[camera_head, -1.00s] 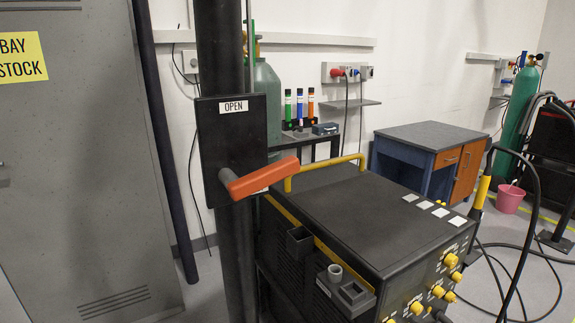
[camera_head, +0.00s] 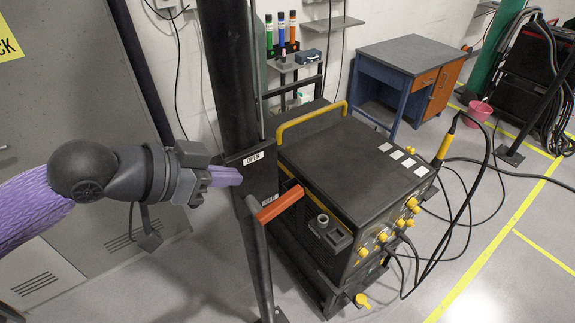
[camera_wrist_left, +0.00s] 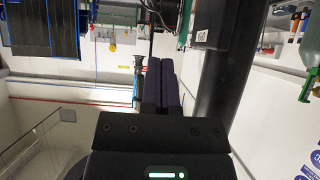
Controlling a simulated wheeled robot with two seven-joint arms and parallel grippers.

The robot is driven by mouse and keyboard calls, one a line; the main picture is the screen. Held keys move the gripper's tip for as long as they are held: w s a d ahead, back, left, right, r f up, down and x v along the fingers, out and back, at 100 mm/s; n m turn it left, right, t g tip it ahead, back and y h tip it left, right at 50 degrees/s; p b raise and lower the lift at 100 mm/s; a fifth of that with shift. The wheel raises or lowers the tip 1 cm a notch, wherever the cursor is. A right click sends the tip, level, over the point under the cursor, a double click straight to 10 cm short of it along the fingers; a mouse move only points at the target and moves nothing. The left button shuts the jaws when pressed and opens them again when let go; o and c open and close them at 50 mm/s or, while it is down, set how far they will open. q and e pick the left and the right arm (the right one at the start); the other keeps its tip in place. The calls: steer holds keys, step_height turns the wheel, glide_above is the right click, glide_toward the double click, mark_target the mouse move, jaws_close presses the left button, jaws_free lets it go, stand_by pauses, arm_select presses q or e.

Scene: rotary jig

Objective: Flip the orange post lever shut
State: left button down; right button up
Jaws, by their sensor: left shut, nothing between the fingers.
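The orange post lever (camera_head: 280,203) sticks out to the right from a dark plate (camera_head: 262,172) on the black post (camera_head: 228,70). The plate carries a white label reading OPEN (camera_head: 253,158). My left gripper (camera_head: 238,176) is shut and empty, its purple fingers pointing right, above and to the left of the lever in the head view. I cannot tell whether the fingers touch the plate. In the left wrist view the shut fingers (camera_wrist_left: 160,85) point up the picture beside the dark post (camera_wrist_left: 212,80); the lever does not show there. My right gripper is not in view.
A black machine (camera_head: 350,165) with a yellow handle and knobs stands right of the post. A grey cabinet (camera_head: 60,110) stands behind my left arm. A blue desk (camera_head: 405,75), a pink bucket (camera_head: 478,112) and cables lie farther right. Open floor shows at the front right.

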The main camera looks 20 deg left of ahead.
arm_select(q)
steer(key=p, duration=0.2)
glide_above(292, 193)
steer(key=s+a, duration=0.2)
steer(key=s, duration=0.1)
step_height(292, 193, down, 5)
steer(key=shift+a+r, duration=0.1)
steer(key=shift+a, duration=0.05)
steer(key=f, duration=0.3)
steer(key=shift+w+d+f, duration=0.35)
steer(key=shift+w+f, duration=0.05)
steer(key=shift+f, duration=0.45)
steer(key=shift+w, duration=0.1)
steer(key=shift+d, duration=0.1)
steer(key=shift+w+d+f+p, duration=0.15)
steer(key=shift+w+f+p, duration=0.1)
steer(key=shift+p, duration=0.1)
steer(key=shift+w+d+f, duration=0.1)
steer(key=shift+w+f, duration=0.05)
steer(key=shift+f, duration=0.1)
